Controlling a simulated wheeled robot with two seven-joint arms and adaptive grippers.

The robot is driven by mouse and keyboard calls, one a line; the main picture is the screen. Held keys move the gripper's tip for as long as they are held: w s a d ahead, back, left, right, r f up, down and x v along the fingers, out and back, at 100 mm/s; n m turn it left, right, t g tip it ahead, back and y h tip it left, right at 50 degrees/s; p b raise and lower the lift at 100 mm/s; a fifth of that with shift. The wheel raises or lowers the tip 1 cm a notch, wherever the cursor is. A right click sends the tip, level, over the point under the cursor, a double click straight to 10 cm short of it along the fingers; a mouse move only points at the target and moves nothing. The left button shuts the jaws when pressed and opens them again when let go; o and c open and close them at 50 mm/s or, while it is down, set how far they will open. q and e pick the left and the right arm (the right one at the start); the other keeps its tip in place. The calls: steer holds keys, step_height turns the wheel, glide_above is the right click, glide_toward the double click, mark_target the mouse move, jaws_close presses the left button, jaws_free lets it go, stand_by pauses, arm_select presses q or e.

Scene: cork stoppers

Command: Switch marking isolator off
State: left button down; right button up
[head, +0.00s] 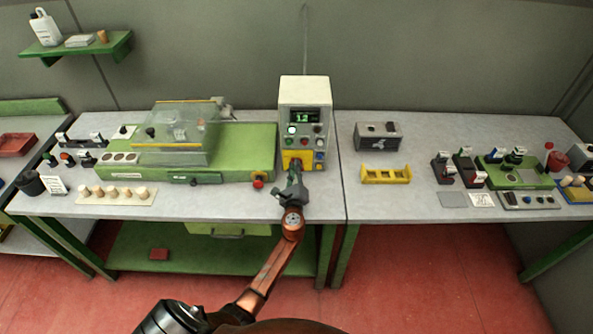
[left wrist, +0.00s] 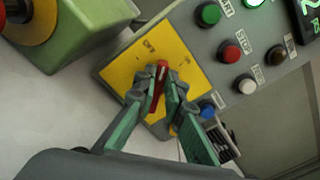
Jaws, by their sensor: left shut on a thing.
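The marking control box (head: 305,92) stands upright at the back of the bench, with a small lit display and several buttons. The isolator's yellow plate (left wrist: 125,68) is on its lower front; it also shows in the head view (head: 287,155). The isolator's red handle (left wrist: 161,72) stands out from the plate. My left gripper (left wrist: 164,92) is shut on this handle, with a finger on each side. In the head view the left gripper (head: 294,168) hides the handle. Small lettering shows on the plate beside the handle, but the handle's exact setting is hard to read. My right gripper is not in view.
A green machine (head: 255,150) with a clear guard and a red stop knob (head: 258,180) stands left of the box. A row of corks (head: 112,193) lies front left. A yellow rack (head: 385,175) sits to the right. Bare bench lies right of my gripper.

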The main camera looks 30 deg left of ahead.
arm_select(q)
steer(key=n+b, duration=0.1)
steer(key=n, duration=0.1)
steer(key=f+n+b, duration=0.1)
steer(key=n+b, duration=0.2)
steer(key=shift+s+a+f+n, duration=0.15)
steer(key=shift+a+n, duration=0.1)
steer(key=shift+n, duration=0.15)
steer(key=shift+f+n+b, duration=0.2)
steer(key=shift+n+b, duration=1.45)
steer(key=shift+n, duration=0.65)
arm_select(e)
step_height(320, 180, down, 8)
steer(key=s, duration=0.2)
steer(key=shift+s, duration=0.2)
arm_select(q)
steer(key=shift+a, duration=0.1)
steer(key=c, duration=2)
jaws_free()
steer(key=shift+r, duration=0.1)
steer(key=v, duration=0.7)
steer(key=shift+s+d, duration=0.2)
steer(key=shift+s, duration=0.1)
